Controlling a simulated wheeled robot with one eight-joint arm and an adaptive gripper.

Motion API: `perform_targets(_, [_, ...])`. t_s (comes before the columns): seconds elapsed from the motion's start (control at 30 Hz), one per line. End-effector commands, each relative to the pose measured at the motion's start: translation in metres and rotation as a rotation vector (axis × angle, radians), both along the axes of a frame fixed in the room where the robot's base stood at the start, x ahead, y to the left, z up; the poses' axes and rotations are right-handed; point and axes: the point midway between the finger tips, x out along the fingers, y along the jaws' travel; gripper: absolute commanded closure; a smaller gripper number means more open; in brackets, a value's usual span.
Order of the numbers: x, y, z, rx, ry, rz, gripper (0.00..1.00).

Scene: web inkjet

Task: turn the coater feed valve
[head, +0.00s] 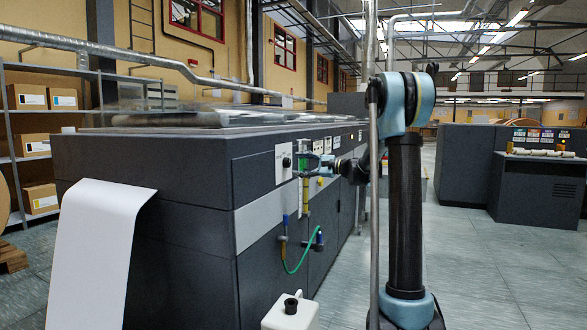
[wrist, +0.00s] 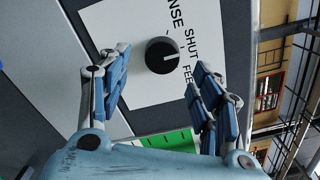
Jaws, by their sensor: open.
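The valve is a round black knob (wrist: 163,56) with a white pointer line on a white plate marked "...NSE", "SHUT" and "FEED". The pointer faces right in the wrist view, toward the "SHUT" lettering. In the head view the knob (head: 286,162) sits on a white plate on the dark machine's side. My gripper (wrist: 161,64) is open, its blue-padded fingers to either side of the knob in the picture. No contact shows. In the head view my gripper (head: 305,166) is just right of the plate, close to the machine.
A green panel (wrist: 170,141) lies below the plate in the wrist view. Under my gripper are blue-handled taps (head: 285,222) and a green hose (head: 293,268). A white jug (head: 290,312) stands in front. White paper (head: 95,250) hangs at left.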

Motion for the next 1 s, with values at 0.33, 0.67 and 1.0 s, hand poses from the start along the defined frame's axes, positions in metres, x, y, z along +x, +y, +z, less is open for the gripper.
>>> perform_targets(0.33, [-0.020, -0.056, -0.001, -0.001, 0.000, -0.002, 0.41])
perform_targets(0.67, [-0.025, -0.068, -0.001, -0.001, 0.000, 0.001, 0.41])
perform_targets(1.0, [-0.036, -0.065, -0.003, -0.033, -0.006, 0.004, 0.41])
